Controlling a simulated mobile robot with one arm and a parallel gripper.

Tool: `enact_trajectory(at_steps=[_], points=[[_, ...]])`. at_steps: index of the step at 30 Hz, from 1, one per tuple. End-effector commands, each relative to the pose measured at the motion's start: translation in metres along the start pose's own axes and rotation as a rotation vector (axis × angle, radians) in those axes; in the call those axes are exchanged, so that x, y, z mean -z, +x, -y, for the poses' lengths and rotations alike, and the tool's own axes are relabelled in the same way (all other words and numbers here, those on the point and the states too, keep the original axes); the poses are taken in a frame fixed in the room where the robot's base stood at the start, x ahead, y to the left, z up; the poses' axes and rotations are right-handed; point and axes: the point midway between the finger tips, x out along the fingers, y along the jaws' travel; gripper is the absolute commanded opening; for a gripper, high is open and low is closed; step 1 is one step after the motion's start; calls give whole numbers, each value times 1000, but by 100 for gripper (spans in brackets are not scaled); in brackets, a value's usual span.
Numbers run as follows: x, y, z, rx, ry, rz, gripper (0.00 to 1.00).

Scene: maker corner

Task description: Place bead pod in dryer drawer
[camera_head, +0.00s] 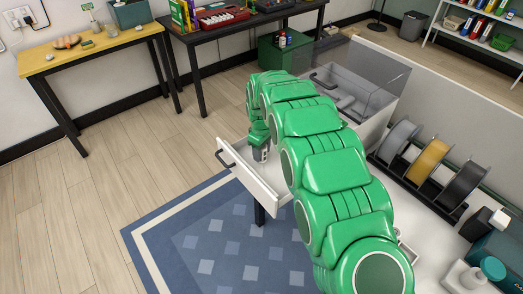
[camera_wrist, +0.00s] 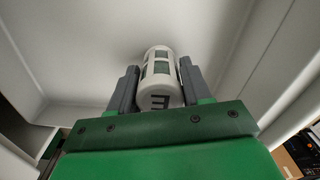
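The bead pod (camera_wrist: 161,68) is a white cylinder with dark green windows. In the wrist view it is between the two grey fingers of my gripper (camera_wrist: 157,90), which appear to press on both its sides. The white dryer drawer (camera_head: 251,187) is pulled out, with a dark handle at its front. In the head view my gripper (camera_head: 261,156) points down at the open drawer, and my arm hides much of the drawer. The wrist view shows pale drawer walls around the pod. I cannot tell whether the pod touches the drawer floor.
The dryer (camera_head: 381,104) has a clear upper part and stands behind my arm. A rack with grey, yellow and black spools (camera_head: 430,160) is to its right. A yellow table (camera_head: 95,50) and a dark table (camera_head: 245,22) stand at the back. Open floor lies left.

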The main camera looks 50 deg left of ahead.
Motion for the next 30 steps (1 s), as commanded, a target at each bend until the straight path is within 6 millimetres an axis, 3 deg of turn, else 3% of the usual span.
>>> enact_trajectory(at_steps=[1, 3, 17, 23, 30], points=[[0, 0, 0, 0, 0, 0, 57], [0, 0, 0, 0, 0, 0, 67], [0, -6, 0, -1, 0, -1, 67], [0, -29, -1, -3, 0, -3, 67], [1, -72, -2, -5, 0, -5, 67]])
